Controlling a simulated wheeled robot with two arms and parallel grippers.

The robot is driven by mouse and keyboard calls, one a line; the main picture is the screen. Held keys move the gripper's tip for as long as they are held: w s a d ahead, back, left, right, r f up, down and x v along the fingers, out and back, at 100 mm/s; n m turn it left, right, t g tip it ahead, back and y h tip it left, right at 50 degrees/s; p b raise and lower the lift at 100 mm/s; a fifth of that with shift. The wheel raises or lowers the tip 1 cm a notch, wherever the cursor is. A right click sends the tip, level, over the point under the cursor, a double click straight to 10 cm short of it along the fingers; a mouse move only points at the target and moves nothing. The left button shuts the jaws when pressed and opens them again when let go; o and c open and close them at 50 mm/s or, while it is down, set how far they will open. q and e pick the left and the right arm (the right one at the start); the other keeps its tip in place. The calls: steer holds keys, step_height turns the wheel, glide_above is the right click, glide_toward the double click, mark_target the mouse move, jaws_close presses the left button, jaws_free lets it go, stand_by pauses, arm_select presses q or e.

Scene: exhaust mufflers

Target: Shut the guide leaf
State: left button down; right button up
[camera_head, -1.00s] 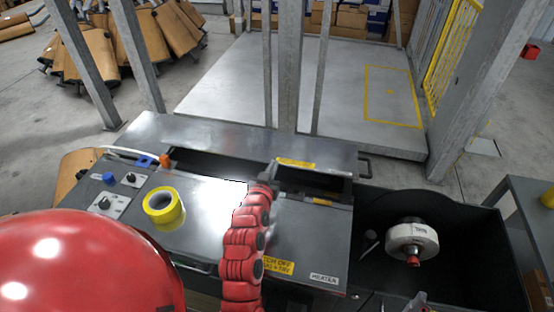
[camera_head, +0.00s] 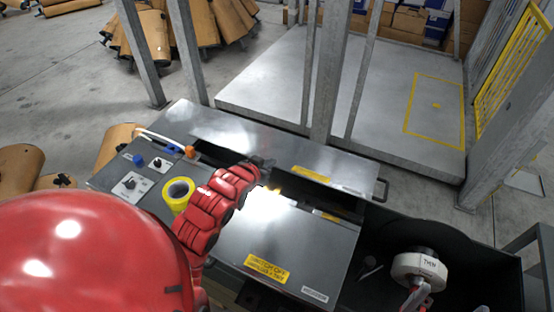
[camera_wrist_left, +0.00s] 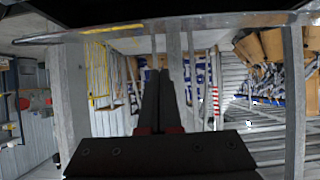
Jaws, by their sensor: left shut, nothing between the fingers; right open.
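The guide leaf (camera_head: 280,150) is a long grey metal plate along the back of the machine, with a yellow label and a dark handle (camera_head: 381,190) at its right end. A dark gap shows between it and the machine's front cover (camera_head: 285,235). My left gripper (camera_head: 264,162) is shut and empty, at the leaf's near edge left of the label; contact cannot be told. In the left wrist view its closed fingers (camera_wrist_left: 160,95) point forward below a plate edge. My right gripper (camera_head: 413,298), partly cut off, is open by the white roll.
A dark bin (camera_head: 480,255) holds the white roll (camera_head: 420,266) at right. Grey posts (camera_head: 328,75) stand behind the leaf, before a pale floor platform (camera_head: 400,130).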

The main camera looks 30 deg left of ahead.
arm_select(q)
glide_above(279, 166)
steer(key=d, duration=0.1)
step_height(279, 166, down, 5)
steer(key=f, duration=0.1)
steer(key=s+f+p, duration=0.1)
steer(key=s+f, duration=0.1)
steer(key=f, duration=0.1)
steer(key=shift+d+p, duration=0.1)
steer(key=shift+p, duration=0.3)
steer(key=shift+t, duration=0.6)
steer(key=f+b, duration=0.2)
steer(key=s+f+b, duration=0.1)
steer(key=f, duration=0.2)
steer(key=shift+s+b, duration=0.2)
steer(key=shift+b, duration=0.2)
steer(key=shift+s+d+f, duration=0.1)
steer(key=shift+f, duration=0.3)
steer(key=shift+r, duration=0.1)
